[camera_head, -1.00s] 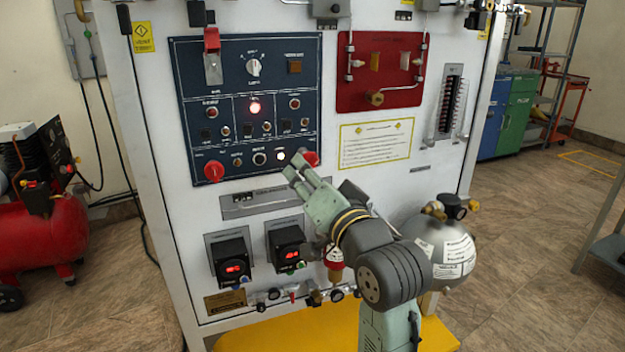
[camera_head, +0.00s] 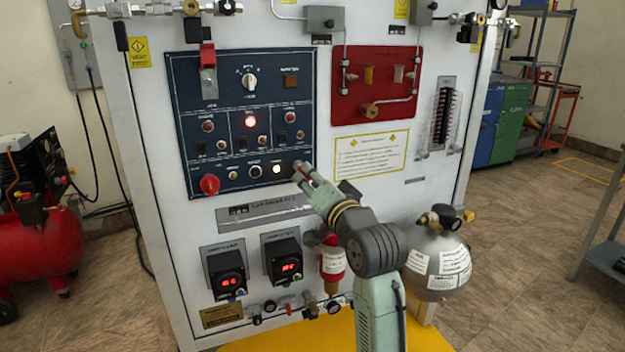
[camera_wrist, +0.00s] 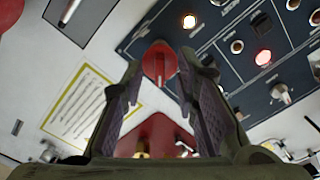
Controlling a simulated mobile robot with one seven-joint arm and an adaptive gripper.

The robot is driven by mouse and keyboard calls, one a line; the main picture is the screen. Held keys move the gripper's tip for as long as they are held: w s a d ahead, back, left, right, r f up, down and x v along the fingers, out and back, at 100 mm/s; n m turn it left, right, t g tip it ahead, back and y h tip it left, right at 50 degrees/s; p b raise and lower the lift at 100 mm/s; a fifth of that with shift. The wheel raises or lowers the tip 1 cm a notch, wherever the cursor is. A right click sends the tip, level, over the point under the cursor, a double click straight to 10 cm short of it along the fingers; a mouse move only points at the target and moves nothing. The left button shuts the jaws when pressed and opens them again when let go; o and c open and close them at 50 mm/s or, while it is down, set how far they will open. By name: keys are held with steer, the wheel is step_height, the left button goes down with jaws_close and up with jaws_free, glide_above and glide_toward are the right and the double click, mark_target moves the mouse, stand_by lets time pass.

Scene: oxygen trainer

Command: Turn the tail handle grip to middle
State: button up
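A red handle grip (camera_wrist: 160,62), round with a raised bar, sits at the dark control panel's edge in the wrist view. Its bar runs roughly up and down in that picture. My gripper (camera_wrist: 160,78) is open, with one finger on each side of the red grip. I cannot tell whether the fingers touch it. In the head view my gripper (camera_head: 302,173) is at the panel's lower right corner and mostly hides this grip. A similar red knob (camera_head: 209,184) sits at the panel's lower left. Which of the two is the tail handle is not marked legibly.
The dark panel (camera_head: 240,110) carries switches, a white selector (camera_head: 249,80) and lit lamps. A red plate with piping (camera_head: 375,85) is above right of my gripper. Two black gauges (camera_head: 284,258) and a grey sphere tank (camera_head: 438,262) are lower down.

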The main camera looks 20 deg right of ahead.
steer(key=shift+w, duration=0.15)
steer(key=shift+c, duration=0.4)
jaws_close()
